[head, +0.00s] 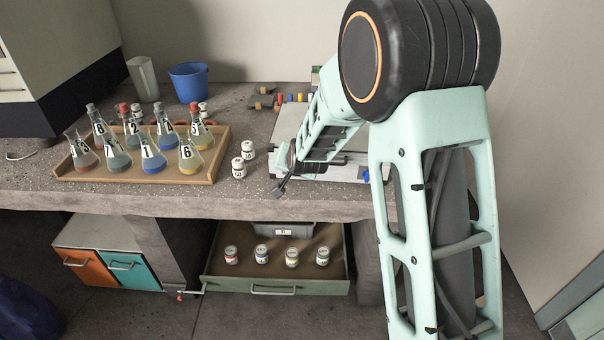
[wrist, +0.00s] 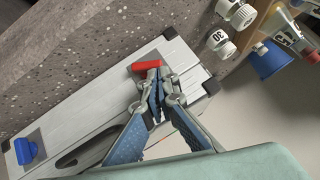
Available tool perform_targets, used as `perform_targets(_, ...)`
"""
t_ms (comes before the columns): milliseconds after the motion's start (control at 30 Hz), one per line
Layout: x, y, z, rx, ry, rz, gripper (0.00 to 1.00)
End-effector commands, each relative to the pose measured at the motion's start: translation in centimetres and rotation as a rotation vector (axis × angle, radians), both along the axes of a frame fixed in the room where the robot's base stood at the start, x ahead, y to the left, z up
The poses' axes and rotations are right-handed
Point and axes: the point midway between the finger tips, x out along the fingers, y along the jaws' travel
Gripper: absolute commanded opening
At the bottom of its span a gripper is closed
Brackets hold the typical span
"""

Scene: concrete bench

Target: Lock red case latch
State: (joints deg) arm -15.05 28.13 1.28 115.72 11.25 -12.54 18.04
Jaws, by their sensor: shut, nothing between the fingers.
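A silver case (wrist: 185,55) with black corners lies on the bench. Its red latch (wrist: 147,66), a short red bar on a grey plate, shows near one end of the case side in the wrist view. A blue latch (wrist: 26,151) sits toward the other end and also shows in the head view (head: 367,175). My gripper (wrist: 156,98) is shut and empty, its tips just beside the red latch; I cannot tell if they touch it. In the head view my gripper (head: 281,187) is at the case's left front corner and the red latch is hidden.
Two white bottles (head: 243,160) stand close left of the case. A wooden tray (head: 120,181) of numbered flasks is further left. An open drawer (head: 278,270) with several small jars juts out below the bench edge.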

Motion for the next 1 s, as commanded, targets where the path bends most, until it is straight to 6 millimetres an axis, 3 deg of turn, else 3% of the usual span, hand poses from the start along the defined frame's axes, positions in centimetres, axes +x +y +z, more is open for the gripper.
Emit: perform_targets(1000, 0.2, -0.1, 2.4, 0.000, -0.002, -0.001, 0.00)
